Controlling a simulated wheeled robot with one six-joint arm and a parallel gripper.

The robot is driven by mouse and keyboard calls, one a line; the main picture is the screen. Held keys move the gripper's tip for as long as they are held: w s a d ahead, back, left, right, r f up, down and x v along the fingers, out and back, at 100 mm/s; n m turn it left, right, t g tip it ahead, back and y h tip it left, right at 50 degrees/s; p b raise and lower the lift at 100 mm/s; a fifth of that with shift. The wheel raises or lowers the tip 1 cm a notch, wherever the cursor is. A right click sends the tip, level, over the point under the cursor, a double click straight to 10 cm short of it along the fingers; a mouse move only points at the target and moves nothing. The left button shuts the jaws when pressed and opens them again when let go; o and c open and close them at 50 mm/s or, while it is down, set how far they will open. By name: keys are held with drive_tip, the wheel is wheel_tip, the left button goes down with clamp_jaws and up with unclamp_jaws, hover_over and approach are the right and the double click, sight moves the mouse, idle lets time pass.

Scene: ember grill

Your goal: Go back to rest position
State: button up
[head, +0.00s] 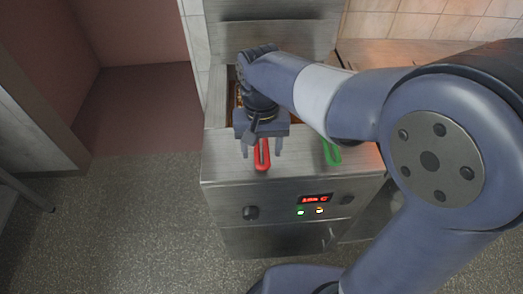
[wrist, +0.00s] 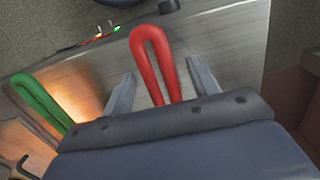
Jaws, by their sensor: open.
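My gripper (head: 262,146) is open above the front ledge of the steel grill (head: 222,160). Its two fingers stand on either side of a red loop handle (head: 262,155), apart from it. In the wrist view, the red handle (wrist: 152,55) lies between the spread fingertips (wrist: 163,75), and bare metal shows on both sides of it. A green loop handle (head: 332,152) is to the right in the head view; it also shows at the left of the wrist view (wrist: 42,102). My arm and gripper hide much of the grill's top.
The grill's front panel has dark knobs (head: 251,213), a lit red display (head: 315,198) and small lights. A raised steel panel (head: 275,40) stands at the back. A steel counter (head: 400,52) lies behind on the right. The speckled floor (head: 130,220) at left is clear.

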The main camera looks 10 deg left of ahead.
wheel_tip(320, 180, up, 9)
drive_tip(key=shift+w+f+p, duration=0.15)
drive_tip(key=shift+w+p, duration=0.1)
drive_tip(key=shift+p, duration=0.05)
drive_tip(key=f, duration=1.1)
drive_tip(key=shift+s+b, duration=0.3)
drive_tip(key=shift+b, duration=0.1)
drive_tip(key=shift+r+p, duration=0.3)
drive_tip(key=shift+r, duration=0.35)
wheel_tip(320, 180, up, 10)
wheel_tip(320, 180, down, 11)
drive_tip(key=shift+f+b, duration=0.1)
drive_tip(key=shift+b, duration=0.25)
wheel_tip(320, 180, up, 25)
drive_tip(key=p, duration=1.8)
drive_tip(key=shift+f+p, duration=0.2)
drive_tip(key=shift+p, duration=0.2)
